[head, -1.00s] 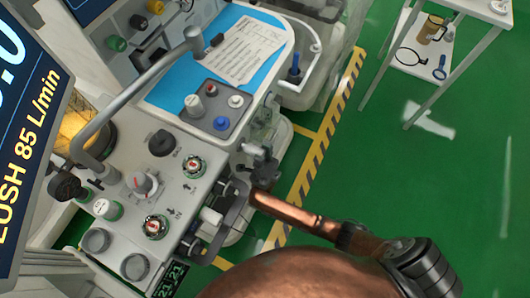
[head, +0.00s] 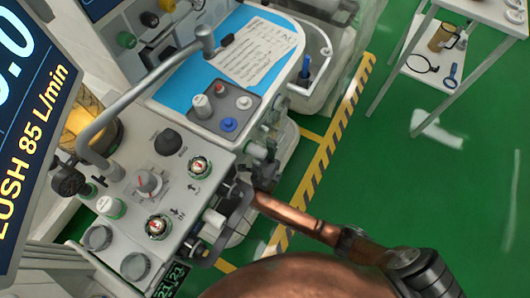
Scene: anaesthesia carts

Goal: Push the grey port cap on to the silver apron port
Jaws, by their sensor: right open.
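My right gripper (head: 238,192) is at the right edge of the cart's front panel, at the end of my copper-coloured arm. It is open, with its dark fingers beside the panel edge. A pale grey cylindrical piece (head: 213,219) sticks out from the cart's side just below the gripper; I cannot tell whether it is the port or the cap. The gripper and dark fittings partly hide this side. I see nothing clearly held between the fingers. My left gripper is not in view.
The grey panel (head: 125,215) carries knobs, gauges and a curved metal pipe (head: 135,90). A small tray (head: 240,112) of coloured caps stands on the blue worktop (head: 185,88). A screen (head: 35,120) fills the left. Green floor (head: 400,190) lies open at right, below a white trolley (head: 490,60).

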